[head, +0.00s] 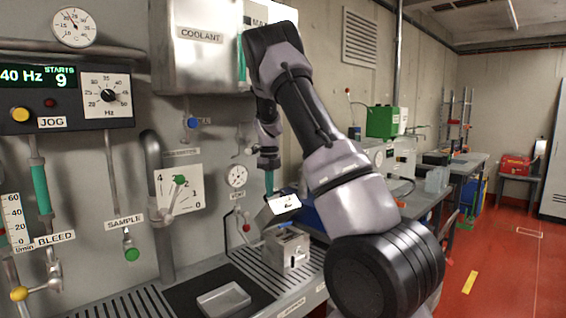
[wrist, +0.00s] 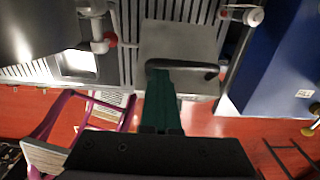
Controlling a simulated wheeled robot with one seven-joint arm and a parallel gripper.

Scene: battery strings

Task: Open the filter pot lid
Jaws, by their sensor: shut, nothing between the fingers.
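The filter pot (head: 288,252) is a small grey metal box on the slatted bench under the wall panel. Its lid (head: 279,208) shows as a pale tilted plate with a dark mark, raised above the box at the back. My gripper (head: 269,188) points down with its green fingers just above and behind the lid's upper edge. In the wrist view, the shut green fingers (wrist: 162,74) overlap a grey plate (wrist: 180,42), which seems to be the lid, beside a dark bar. I cannot tell whether they touch it. The fingers hold nothing.
The wall carries a round gauge (head: 237,176), a red-knobbed lever (head: 246,227) and a green-knobbed dial (head: 179,180) close to my gripper. A blue box (wrist: 275,60) stands at the right in the wrist view.

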